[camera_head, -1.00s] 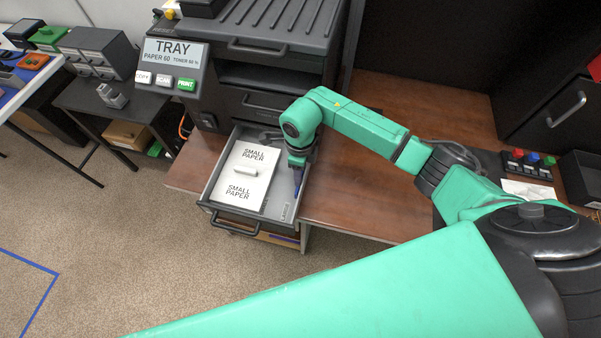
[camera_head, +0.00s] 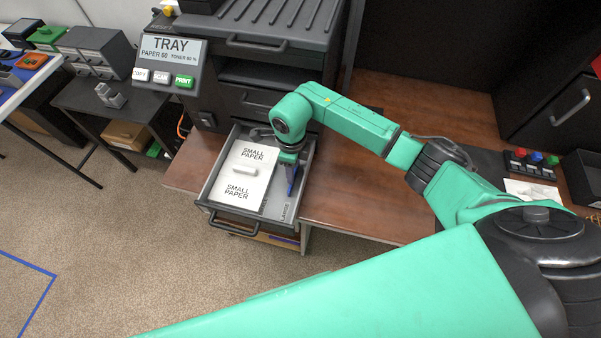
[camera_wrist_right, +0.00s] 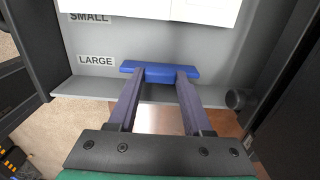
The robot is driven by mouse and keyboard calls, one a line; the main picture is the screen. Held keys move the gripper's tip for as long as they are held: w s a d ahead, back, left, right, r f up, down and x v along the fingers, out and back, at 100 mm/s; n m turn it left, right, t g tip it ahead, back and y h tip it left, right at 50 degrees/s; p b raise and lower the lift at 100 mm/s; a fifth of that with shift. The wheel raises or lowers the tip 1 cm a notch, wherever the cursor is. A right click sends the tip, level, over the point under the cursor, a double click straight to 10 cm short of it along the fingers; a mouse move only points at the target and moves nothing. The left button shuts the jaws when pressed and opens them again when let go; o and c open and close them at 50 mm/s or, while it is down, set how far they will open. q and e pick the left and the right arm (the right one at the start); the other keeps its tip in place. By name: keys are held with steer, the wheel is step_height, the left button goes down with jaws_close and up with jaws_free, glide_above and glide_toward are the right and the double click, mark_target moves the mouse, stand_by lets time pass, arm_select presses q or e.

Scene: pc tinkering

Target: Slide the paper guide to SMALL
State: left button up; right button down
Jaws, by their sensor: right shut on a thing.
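The paper guide is a blue bar (camera_wrist_right: 160,72) in the open paper tray (camera_head: 233,214). In the head view the guide (camera_head: 293,181) shows as a blue strip below my right gripper (camera_head: 289,164), right of the white SMALL PAPER stack (camera_head: 246,172). A gap separates guide and stack. My left gripper is not in view.
The tray sticks out of the dark printer (camera_head: 262,75), with its black handle (camera_head: 234,226) at the front. The printer panel (camera_head: 173,62) reads TRAY. The wooden desk (camera_head: 350,207) right of the tray is bare. Colored buttons (camera_head: 534,160) stand farther right.

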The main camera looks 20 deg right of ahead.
steer(key=shift+w+a+f+b, duration=0.1)
steer(key=shift+w+a+b, duration=0.45)
steer(key=shift+a+b, duration=0.35)
steer(key=shift+w+a+f+b, duration=0.1)
steer(key=shift+w+a+b, duration=0.5)
steer(key=shift+a, duration=0.35)
steer(key=shift+r, duration=0.2)
steer(key=shift+c, duration=2.4)
jaws_free()
steer(key=shift+a, duration=0.1)
steer(key=shift+w+a, duration=0.1)
steer(key=shift+w, duration=0.05)
step_height(320, 180, up, 7)
steer(key=p, duration=0.4)
